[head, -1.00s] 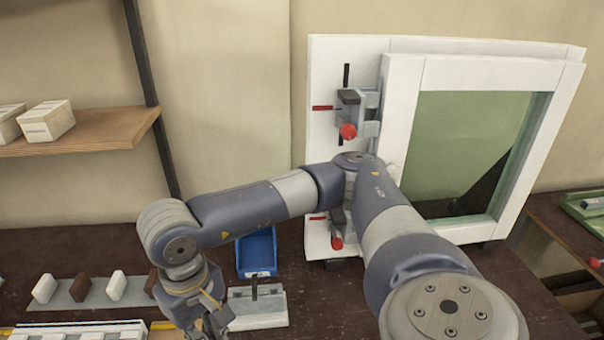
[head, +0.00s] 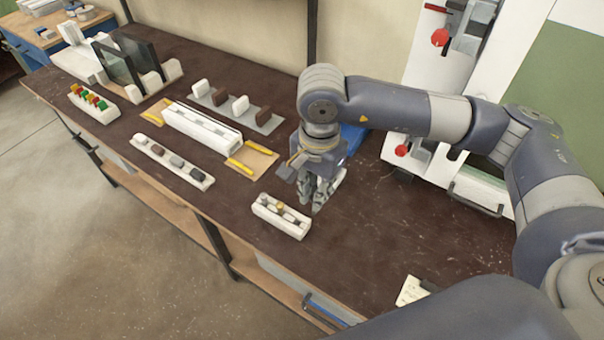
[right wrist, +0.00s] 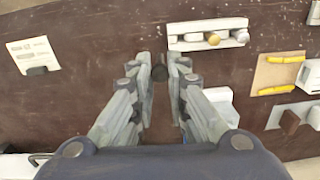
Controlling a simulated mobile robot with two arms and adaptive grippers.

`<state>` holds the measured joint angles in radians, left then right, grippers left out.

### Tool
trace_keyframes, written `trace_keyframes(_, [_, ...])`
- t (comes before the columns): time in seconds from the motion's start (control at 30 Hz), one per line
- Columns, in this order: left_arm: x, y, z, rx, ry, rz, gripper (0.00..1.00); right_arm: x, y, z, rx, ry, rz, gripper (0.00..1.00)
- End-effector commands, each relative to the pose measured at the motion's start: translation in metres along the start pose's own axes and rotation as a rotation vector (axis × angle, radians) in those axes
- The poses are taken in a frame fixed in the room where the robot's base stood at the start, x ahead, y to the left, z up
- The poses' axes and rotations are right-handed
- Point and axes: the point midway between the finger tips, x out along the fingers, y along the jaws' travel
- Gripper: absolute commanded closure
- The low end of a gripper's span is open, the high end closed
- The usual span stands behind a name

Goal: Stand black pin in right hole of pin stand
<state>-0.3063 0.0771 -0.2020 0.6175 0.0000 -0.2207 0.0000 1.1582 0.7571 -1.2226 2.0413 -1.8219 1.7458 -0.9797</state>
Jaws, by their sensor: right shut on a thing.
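My right gripper (head: 318,192) points down over the dark bench; its fingertips also show in the right wrist view (right wrist: 160,65). It is shut on a dark, round-ended piece, which looks like the black pin (right wrist: 159,73). The pin cannot be made out in the head view. A pale block (right wrist: 218,97), possibly the pin stand, lies just right of the fingers in the right wrist view, partly covered by them. Its holes are not visible, and in the head view it is hidden behind my gripper. My left gripper is not in view.
A white holder (head: 287,227) with grey and brass rounded pieces stands close to my gripper. A tan mat (head: 262,159) with yellow strips and a long white fixture (head: 201,128) lie left. A blue bin (head: 352,137) is behind the gripper.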

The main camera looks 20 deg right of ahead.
Motion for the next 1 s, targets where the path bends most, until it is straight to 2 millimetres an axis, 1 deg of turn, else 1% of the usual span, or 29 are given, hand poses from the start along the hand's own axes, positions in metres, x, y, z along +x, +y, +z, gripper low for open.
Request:
trace_keyframes(0.03, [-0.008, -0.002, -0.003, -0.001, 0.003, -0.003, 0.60, -0.003, -0.007, 0.002, 0.100, -0.004, 0.002, 1.00])
trace_keyframes(0.2, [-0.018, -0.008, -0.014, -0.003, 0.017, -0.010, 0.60, -0.002, -0.024, 0.003, 0.430, -0.004, 0.008, 1.00])
trace_keyframes(0.3, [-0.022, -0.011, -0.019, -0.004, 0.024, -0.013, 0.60, 0.000, -0.031, 0.004, 0.574, -0.003, 0.012, 1.00])
trace_keyframes(0.4, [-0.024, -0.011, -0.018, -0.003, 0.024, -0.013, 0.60, 0.001, -0.035, 0.004, 0.672, -0.002, 0.014, 1.00])
trace_keyframes(0.53, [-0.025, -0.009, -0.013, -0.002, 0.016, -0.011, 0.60, 0.002, -0.038, 0.004, 0.734, -0.002, 0.015, 1.00])
trace_keyframes(0.73, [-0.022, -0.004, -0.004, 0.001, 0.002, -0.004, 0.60, 0.009, -0.038, 0.005, 0.743, -0.002, 0.016, 1.00])
trace_keyframes(1.0, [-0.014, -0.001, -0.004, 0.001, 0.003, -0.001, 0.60, 0.031, -0.037, 0.005, 0.741, -0.002, 0.017, 1.00])
